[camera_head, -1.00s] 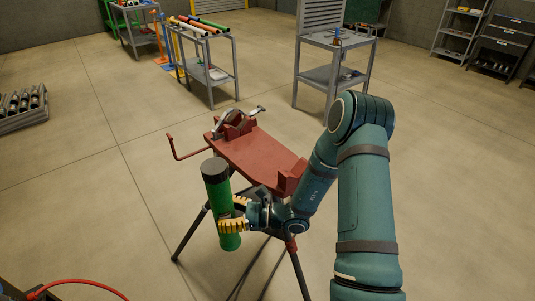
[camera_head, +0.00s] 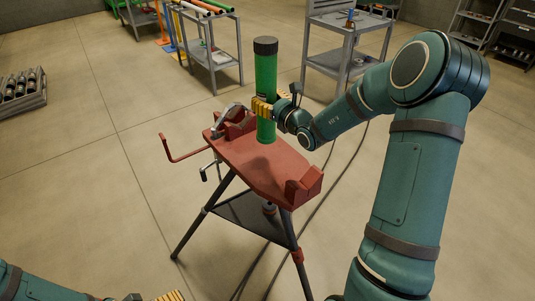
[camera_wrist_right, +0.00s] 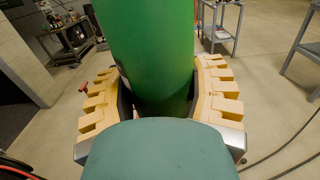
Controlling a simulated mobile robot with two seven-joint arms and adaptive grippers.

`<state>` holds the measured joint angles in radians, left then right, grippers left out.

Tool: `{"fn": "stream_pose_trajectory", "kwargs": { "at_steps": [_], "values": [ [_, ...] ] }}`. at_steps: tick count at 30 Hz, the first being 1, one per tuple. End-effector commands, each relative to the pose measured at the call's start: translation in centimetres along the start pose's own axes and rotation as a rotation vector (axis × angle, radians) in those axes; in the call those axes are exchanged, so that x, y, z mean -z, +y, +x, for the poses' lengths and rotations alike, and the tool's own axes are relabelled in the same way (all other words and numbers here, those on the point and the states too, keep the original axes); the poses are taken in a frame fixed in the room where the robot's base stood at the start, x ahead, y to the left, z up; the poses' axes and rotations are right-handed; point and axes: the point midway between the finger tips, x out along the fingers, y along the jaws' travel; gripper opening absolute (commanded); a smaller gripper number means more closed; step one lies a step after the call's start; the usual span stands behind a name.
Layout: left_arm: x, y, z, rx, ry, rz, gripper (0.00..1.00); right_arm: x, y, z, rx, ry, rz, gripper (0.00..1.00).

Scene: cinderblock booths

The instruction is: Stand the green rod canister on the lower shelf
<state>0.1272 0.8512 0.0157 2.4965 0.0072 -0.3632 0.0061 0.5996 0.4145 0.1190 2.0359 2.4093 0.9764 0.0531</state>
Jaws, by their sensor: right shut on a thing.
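The green rod canister (camera_head: 265,70) has a black cap and stands upright in my right gripper (camera_head: 264,107). The yellow fingers are shut around its body. In the head view its lower end overlaps the red top of the stand; I cannot tell whether it touches. In the right wrist view the canister (camera_wrist_right: 148,45) fills the space between the fingers (camera_wrist_right: 155,95). Below the red top, a dark lower shelf (camera_head: 240,214) sits between the stand's legs, with a small object on its right part. My left gripper (camera_head: 170,296) shows only partly at the bottom edge.
The red stand top (camera_head: 250,160) carries clamps and a red block, with a crank handle at left. A grey cart (camera_head: 213,62) with coloured tubes and another grey table (camera_head: 340,42) stand behind. Cables lie on the floor to the right. The left floor is mostly clear.

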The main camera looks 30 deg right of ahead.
Motion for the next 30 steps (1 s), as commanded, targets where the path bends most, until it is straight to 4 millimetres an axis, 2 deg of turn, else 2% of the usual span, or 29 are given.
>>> {"fn": "stream_pose_trajectory", "kwargs": {
  "at_steps": [2,4,12,20,25,30],
  "values": [
    [0.0,0.0,0.0,0.0,-0.001,0.0,1.0,-0.4,-0.3,0.1,0.011,-0.003,-0.002,0.0],
    [-0.1,-0.1,0.1,0.0,-0.001,0.0,1.0,0.2,-0.5,0.1,0.017,-0.002,0.001,0.0],
    [-0.4,-0.3,0.8,0.0,-0.008,0.002,1.0,4.8,-0.5,-0.1,0.018,-0.001,0.001,0.0],
    [-0.5,-0.4,1.0,-0.001,-0.01,0.003,1.0,6.7,-0.5,-0.1,0.017,-0.003,-0.001,0.0],
    [-0.7,-0.5,1.4,-0.001,-0.013,0.004,1.0,9.1,-0.5,-0.1,0.017,-0.002,0.0,0.0],
    [-0.7,-0.5,1.4,-0.001,-0.014,0.004,1.0,9.4,-0.5,-0.1,0.017,-0.005,-0.002,0.0]
  ]
}}
